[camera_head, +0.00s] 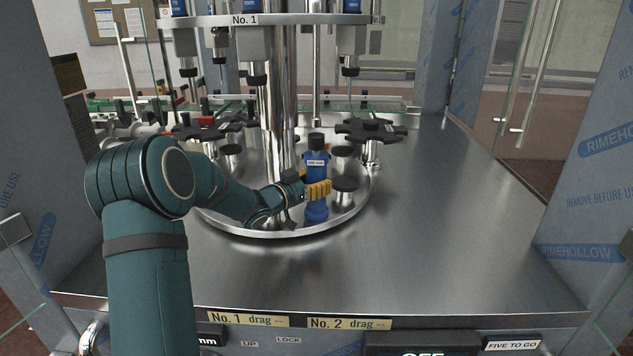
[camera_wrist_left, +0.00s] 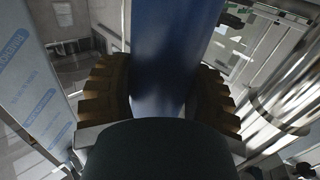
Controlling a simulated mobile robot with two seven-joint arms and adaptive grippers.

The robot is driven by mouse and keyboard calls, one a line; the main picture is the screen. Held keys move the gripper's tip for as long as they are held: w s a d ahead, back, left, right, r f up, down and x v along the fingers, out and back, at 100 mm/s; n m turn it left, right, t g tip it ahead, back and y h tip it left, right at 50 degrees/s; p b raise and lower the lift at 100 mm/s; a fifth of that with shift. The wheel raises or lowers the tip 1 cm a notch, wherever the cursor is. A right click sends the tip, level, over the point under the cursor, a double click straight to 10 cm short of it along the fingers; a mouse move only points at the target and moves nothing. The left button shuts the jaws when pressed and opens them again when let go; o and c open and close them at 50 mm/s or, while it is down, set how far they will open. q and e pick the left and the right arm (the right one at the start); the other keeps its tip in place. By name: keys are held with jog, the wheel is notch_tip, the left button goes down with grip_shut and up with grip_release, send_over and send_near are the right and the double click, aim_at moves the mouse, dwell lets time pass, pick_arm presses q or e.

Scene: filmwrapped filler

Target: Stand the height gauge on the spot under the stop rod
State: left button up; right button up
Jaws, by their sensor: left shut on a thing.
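The height gauge (camera_head: 316,165) is a blue bottle-like piece with a black top and a small white label. It is upright over the front of the round steel turntable (camera_head: 270,233). My left gripper (camera_head: 318,190) has its yellow ribbed fingers shut around its middle. In the left wrist view the gauge (camera_wrist_left: 160,60) fills the gap between both fingers. I cannot tell whether its base touches the turntable. A thin vertical rod (camera_head: 317,85), perhaps the stop rod, hangs above and slightly behind it. The spot is not discernible. My right gripper is not in view.
A thick steel column (camera_head: 276,110) stands just left and behind. Black star-shaped knobs (camera_head: 370,131) stand behind. Filling heads (camera_head: 257,55) hang overhead. The steel table (camera_head: 450,220) is clear on the right.

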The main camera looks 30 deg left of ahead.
pick_arm(q)
jog(key=shift+f, duration=0.2)
dwell(0.7)
jog(key=o, duration=1.4)
jog(key=shift+c, duration=0.2)
jog(key=shift+s, duration=0.1)
jog(key=v, duration=1.2)
